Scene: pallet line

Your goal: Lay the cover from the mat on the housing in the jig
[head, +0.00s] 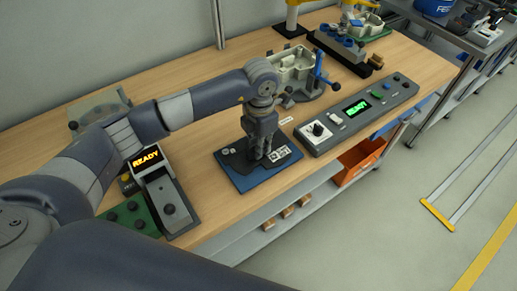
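The blue mat (244,186) lies near the front edge of the workbench. A flat dark grey cover (237,163) lies on it, partly hidden by my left gripper. My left gripper (263,154) points straight down over the mat, its fingers at or just above the cover. The fingers look close together; whether they grip anything is hidden. The pale housing (291,66) sits open-topped in the jig (304,94) behind the mat, with a blue clamp handle (320,68) upright at its right. My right gripper is out of view.
A control box (357,112) with a green READY display stands right of the mat. A device with an amber READY display (146,159) stands to the left. An orange bin (360,158) sits below the bench edge. A dark rack with blue parts (340,48) stands behind.

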